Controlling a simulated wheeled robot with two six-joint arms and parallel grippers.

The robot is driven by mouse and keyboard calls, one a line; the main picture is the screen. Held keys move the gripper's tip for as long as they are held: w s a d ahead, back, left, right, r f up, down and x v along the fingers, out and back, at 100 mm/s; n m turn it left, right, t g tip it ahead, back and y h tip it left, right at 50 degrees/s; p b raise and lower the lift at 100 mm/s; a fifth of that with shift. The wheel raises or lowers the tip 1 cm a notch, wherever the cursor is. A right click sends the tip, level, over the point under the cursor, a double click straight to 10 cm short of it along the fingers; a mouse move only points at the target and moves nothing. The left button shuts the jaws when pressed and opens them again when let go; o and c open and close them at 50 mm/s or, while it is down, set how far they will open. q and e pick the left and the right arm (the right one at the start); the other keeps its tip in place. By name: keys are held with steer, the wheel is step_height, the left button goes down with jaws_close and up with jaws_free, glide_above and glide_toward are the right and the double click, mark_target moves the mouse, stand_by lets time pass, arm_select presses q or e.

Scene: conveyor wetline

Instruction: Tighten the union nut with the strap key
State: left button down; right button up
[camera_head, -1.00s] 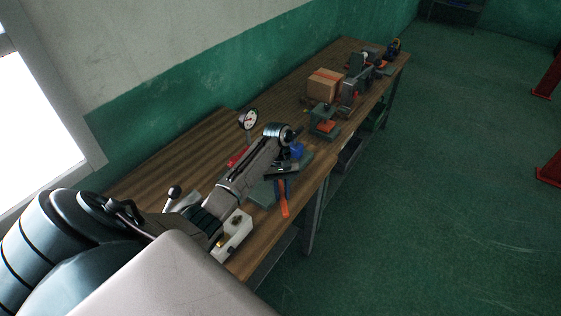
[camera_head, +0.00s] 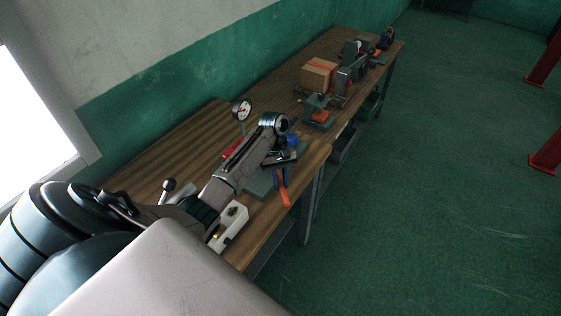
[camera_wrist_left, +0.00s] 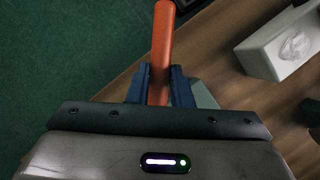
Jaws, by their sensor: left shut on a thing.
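The strap key's orange handle (camera_head: 285,198) sticks out past my left gripper (camera_head: 280,177) over the front part of the bench. In the left wrist view the handle (camera_wrist_left: 161,45) stands between the blue fingers of my left gripper (camera_wrist_left: 155,90), which are shut on it. The strap end of the key is hidden by the gripper and arm. I cannot make out the union nut; a small blue part (camera_head: 293,140) shows just beyond my wrist, above a grey plate (camera_head: 258,183). My right gripper is not in view.
A white block (camera_head: 232,222) sits near the front edge; it also shows in the left wrist view (camera_wrist_left: 285,42). A dial gauge (camera_head: 242,109) stands behind my arm. A cardboard box (camera_head: 319,73) and fixtures stand farther along the wooden bench (camera_head: 160,160).

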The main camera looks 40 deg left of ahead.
arm_select(q)
steer(key=shift+r, duration=1.15)
stand_by(1.5)
steer(key=shift+d+f, duration=0.1)
stand_by(0.3)
